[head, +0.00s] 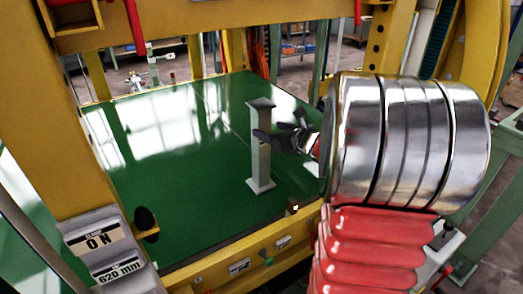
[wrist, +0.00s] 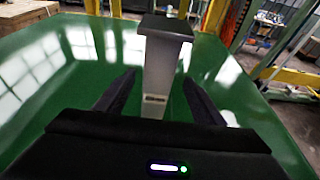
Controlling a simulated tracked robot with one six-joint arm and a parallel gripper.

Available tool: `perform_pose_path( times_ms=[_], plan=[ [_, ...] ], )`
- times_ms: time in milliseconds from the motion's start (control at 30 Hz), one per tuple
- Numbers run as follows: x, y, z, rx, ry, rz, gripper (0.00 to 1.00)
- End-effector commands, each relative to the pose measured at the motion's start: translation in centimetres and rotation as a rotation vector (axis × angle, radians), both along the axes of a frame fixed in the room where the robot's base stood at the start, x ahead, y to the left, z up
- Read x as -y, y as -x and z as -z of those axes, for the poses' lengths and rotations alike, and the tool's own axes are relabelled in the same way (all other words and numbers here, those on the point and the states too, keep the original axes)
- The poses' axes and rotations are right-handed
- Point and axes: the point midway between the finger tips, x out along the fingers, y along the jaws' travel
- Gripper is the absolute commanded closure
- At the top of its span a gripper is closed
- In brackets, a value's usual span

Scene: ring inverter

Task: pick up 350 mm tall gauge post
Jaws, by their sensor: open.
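The gauge post (head: 259,150) is a tall grey column with a dark flat cap and a light foot. It stands upright on the green surface (head: 150,170) inside the yellow frame. My gripper (head: 272,138) is at the post's upper half, coming from the right in the head view. In the wrist view the post (wrist: 163,65) stands straight ahead, between the lines of the two dark fingers of my gripper (wrist: 158,90). The fingers are apart, with a gap on each side of the post. I cannot tell whether the post is fully between the fingertips.
A yellow frame (head: 75,130) surrounds the green surface, with a front rail (head: 225,265) below. The green surface left of the post is clear.

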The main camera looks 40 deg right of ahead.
Motion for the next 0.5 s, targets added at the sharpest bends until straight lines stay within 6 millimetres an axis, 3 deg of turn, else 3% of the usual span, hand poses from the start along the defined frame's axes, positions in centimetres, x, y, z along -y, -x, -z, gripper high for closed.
perform_pose_path(
  times_ms=[133,500],
  plan=[
    [0.01,-0.95,0.35,-0.001,0.001,-0.001,0.38],
    [0.02,-1.14,0.39,0.000,0.000,0.000,0.38]
  ],
)
